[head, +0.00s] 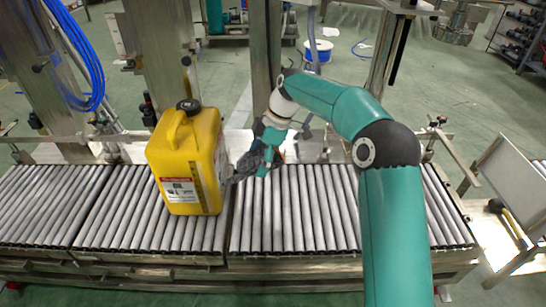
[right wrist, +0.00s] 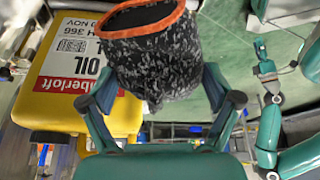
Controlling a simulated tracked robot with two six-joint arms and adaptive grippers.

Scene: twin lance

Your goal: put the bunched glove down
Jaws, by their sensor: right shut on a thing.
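The bunched glove (head: 247,164) is a dark, speckled grey bundle with an orange cuff. It fills the top middle of the right wrist view (right wrist: 150,55), with the cuff opening at the top. My right gripper (head: 266,163) is shut on it, with one finger on each side in the right wrist view (right wrist: 160,88). In the head view the glove is just right of the yellow canister, over the far part of the rollers; I cannot tell whether it touches them. A small teal arm with a gripper-like tip (right wrist: 262,48) shows at the right of the wrist view; its fingers are too small to read.
The yellow oil canister (head: 185,160) stands upright on the roller conveyor (head: 300,215), close to the glove. The rollers right of the canister are clear. Metal posts (head: 262,55) and rail clamps stand along the far edge. A slanted panel (head: 512,165) is at the right.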

